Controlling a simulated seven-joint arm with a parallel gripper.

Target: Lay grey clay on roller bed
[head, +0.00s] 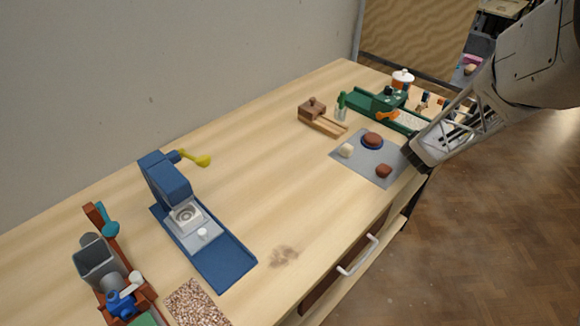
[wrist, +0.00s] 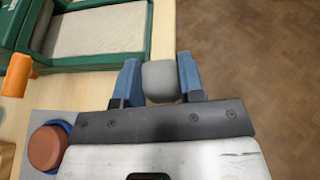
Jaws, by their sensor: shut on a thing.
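My gripper (wrist: 158,72) is shut on the grey clay (wrist: 161,84), a rounded lump held between its two blue fingers. The held clay is beyond the table's edge, with wooden floor below it in the wrist view. The green roller machine (head: 375,103) stands at the far right of the table in the head view. Its pale bed (wrist: 97,30), framed in green, lies up and to the left of my gripper in the wrist view. An orange handle (wrist: 17,75) sticks out from the machine. In the head view the clay is hidden by my gripper.
A grey mat (head: 358,165) carries an off-white lump (head: 346,150), a red-brown lump (head: 384,171) and a brown lump (head: 372,139) on a blue dish. A wooden tool (head: 318,118) and a blue press (head: 168,187) stand farther left. The table's middle is clear.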

